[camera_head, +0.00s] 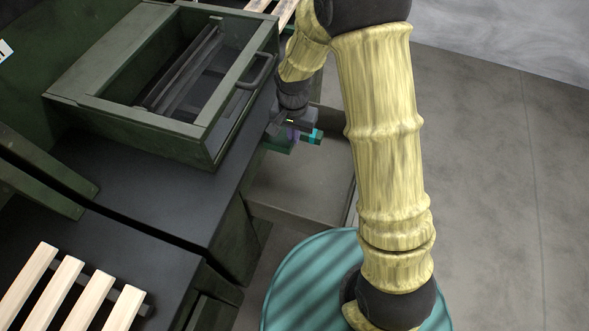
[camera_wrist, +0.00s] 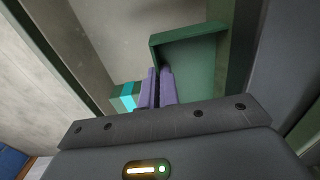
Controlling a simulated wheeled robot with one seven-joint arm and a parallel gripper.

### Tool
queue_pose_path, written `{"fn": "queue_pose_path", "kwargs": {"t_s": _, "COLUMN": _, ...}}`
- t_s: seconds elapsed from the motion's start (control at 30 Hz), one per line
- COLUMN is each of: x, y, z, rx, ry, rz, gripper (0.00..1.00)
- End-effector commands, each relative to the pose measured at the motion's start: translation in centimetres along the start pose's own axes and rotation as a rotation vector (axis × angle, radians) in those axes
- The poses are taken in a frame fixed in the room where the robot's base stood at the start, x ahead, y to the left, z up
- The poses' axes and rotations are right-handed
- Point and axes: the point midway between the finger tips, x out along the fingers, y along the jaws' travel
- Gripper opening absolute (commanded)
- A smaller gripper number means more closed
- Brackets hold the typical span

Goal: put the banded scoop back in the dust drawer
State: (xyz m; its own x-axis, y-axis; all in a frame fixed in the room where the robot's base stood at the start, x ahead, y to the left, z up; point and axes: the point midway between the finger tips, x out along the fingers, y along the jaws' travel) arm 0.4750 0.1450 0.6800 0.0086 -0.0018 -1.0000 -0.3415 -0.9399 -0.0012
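The banded scoop shows in the head view as a dark green pan (camera_head: 280,146) with a cyan band (camera_head: 315,136) on its handle. In the wrist view its green pan (camera_wrist: 192,62) lies right of my purple fingers and its cyan-banded handle (camera_wrist: 127,97) left of them. My gripper (camera_head: 294,133) is shut on the handle, with the fingers (camera_wrist: 158,82) close together; they hide the gripped part. The scoop is held over an open grey drawer-like tray (camera_head: 300,190), likely the dust drawer, whose floor shows bare. I cannot tell the height between them.
A green open box with a handle (camera_head: 258,72) and dark bars inside stands above the black worktop (camera_head: 150,195), left of my gripper. A teal ribbed drum top (camera_head: 305,285) is in front. Pale slats (camera_head: 65,290) lie at lower left. Floor at right is clear.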

Motion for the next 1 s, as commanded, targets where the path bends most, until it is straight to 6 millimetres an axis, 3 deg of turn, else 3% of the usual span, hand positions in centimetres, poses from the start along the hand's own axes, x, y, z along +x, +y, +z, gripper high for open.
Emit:
{"fn": "queue_pose_path", "kwargs": {"t_s": 0.03, "x": 1.6, "y": 0.2, "z": 0.1, "rx": 0.001, "ry": -0.005, "rz": 0.004, "gripper": 0.0}}
{"fn": "queue_pose_path", "kwargs": {"t_s": 0.6, "x": 13.3, "y": 0.2, "z": 0.1, "rx": -0.001, "ry": -0.002, "rz": 0.001, "gripper": 0.0}}
{"fn": "queue_pose_path", "kwargs": {"t_s": 0.7, "x": 14.2, "y": 0.2, "z": 0.1, "rx": -0.001, "ry": -0.001, "rz": 0.0, "gripper": 0.0}}
{"fn": "queue_pose_path", "kwargs": {"t_s": 1.0, "x": 14.2, "y": 0.2, "z": 0.1, "rx": 0.0, "ry": 0.0, "rz": 0.0, "gripper": 0.0}}
